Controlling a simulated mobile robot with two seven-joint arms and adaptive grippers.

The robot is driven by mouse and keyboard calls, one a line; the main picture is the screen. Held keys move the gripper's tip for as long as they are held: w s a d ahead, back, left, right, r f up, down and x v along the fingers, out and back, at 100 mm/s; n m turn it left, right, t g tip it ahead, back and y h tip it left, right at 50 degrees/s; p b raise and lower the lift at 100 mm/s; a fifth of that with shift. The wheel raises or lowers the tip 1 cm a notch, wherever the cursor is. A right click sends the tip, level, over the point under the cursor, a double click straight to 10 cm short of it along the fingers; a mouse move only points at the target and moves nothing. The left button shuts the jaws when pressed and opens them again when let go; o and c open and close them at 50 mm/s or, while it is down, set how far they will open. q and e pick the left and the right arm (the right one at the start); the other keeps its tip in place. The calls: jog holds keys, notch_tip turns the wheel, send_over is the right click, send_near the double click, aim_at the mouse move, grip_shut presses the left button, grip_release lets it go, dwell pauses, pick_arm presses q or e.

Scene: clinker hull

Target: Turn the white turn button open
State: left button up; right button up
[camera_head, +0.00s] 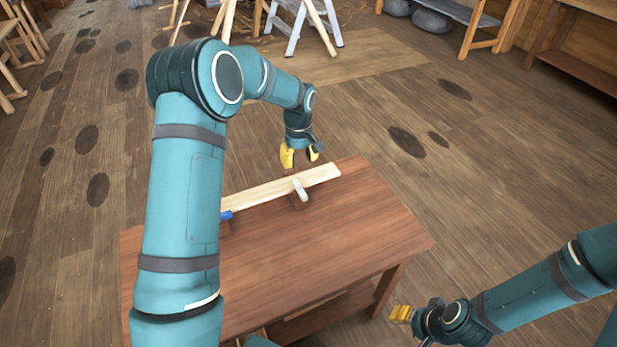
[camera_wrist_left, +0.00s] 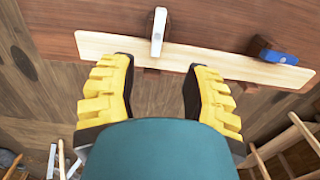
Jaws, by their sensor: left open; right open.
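The white turn button (camera_head: 300,189) sits on a small brown block on the table and lies across the pale wooden board (camera_head: 262,194). It also shows in the left wrist view (camera_wrist_left: 158,32), where its end overlaps the board's edge. My left gripper (camera_head: 301,155) is open and empty, above the far edge of the table, just beyond the button. In the left wrist view its yellow fingers stand apart, with the button ahead of the gap between them. My right gripper (camera_head: 402,314) is off the table's right front side, away from the button.
A blue turn button (camera_wrist_left: 279,56) on another brown block lies by the same board; in the head view my left arm partly covers it. The brown table (camera_head: 335,238) is otherwise clear. White and wooden trestles (camera_head: 303,30) stand beyond on the floor.

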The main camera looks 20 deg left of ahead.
aim_at(301, 190)
pick_arm(q)
notch_tip(301, 190, down, 14)
jog(key=shift+w+r+b, duration=0.1)
jog(key=shift+w+b, duration=0.05)
jog(key=shift+b, duration=0.5)
jog(key=shift+o, duration=0.2)
grip_shut()
